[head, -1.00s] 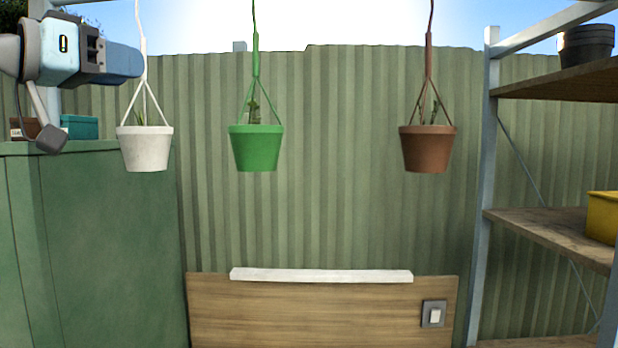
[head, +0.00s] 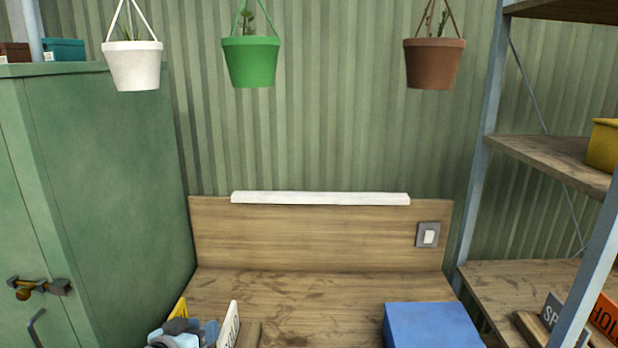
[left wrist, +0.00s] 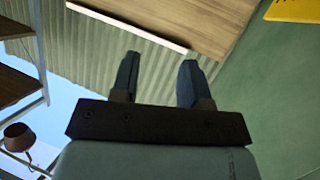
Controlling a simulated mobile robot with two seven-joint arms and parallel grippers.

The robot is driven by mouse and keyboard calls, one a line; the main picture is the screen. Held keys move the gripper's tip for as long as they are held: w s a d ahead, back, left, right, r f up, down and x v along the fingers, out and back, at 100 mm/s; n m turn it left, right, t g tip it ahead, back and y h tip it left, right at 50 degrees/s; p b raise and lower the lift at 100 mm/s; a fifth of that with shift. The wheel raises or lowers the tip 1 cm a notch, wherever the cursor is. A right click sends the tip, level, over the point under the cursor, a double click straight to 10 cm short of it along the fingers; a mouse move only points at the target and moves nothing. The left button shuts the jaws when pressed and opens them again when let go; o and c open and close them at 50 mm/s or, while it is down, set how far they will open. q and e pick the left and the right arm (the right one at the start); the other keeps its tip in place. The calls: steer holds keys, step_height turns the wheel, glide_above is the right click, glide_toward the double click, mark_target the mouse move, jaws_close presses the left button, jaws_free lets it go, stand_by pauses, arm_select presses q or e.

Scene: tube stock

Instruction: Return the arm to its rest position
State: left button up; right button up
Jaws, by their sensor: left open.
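My left gripper (left wrist: 160,60) shows in the left wrist view with its two dark fingers apart. Nothing is between the fingers. Behind them in that view are the corrugated wall (left wrist: 90,65) and the white strip on the wooden backboard (left wrist: 190,25). In the head view no gripper finger can be made out clearly. A grey and blue shape (head: 180,334) is cut off at the bottom left edge; I cannot tell whether it is part of my arm. My right gripper is in neither view.
A green cabinet (head: 100,190) stands at the left and a shelf rack (head: 545,155) at the right. White (head: 133,66), green (head: 250,63) and brown (head: 434,64) pots hang above. The wooden bench (head: 300,300) holds a blue box (head: 432,325); its middle is largely clear.

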arm_select(q)
steer(key=s+d+f+m+g+y, duration=0.1)
steer(key=s+d+f+g, duration=0.1)
steer(key=s+f, duration=2.2)
steer(key=s, duration=0.3)
steer(key=shift+s+d+y, duration=0.2)
steer(key=shift+s+y, duration=0.1)
steer(key=shift+s, duration=0.1)
